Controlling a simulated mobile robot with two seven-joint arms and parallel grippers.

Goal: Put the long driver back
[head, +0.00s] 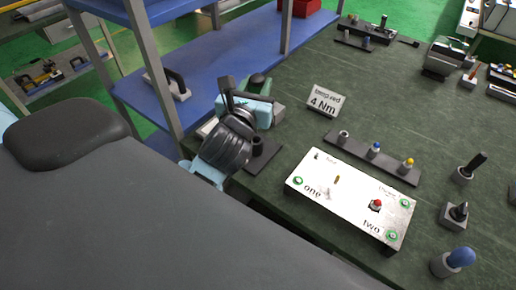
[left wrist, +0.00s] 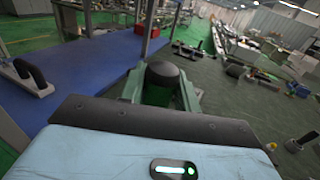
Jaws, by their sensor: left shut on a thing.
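My left gripper (head: 262,92) is shut on a tool with a dark rounded top, which I take to be the long driver (left wrist: 163,73). In the left wrist view the tool's top shows between the two grey-green fingers. In the head view the gripper and wrist hide most of it. A dark square stand with a short upright cylinder (head: 258,145) is on the table just below and in front of the gripper. I cannot tell whether the held tool touches it. My right gripper is not in view.
A white panel (head: 345,208) marked one and two lies on the green table. Behind it are a bit rack (head: 372,160) and a 4 Nm sign (head: 326,102). Several tools stand in grey blocks at right, one blue-topped (head: 460,257). A blue shelf (head: 220,60) with grey posts is at left.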

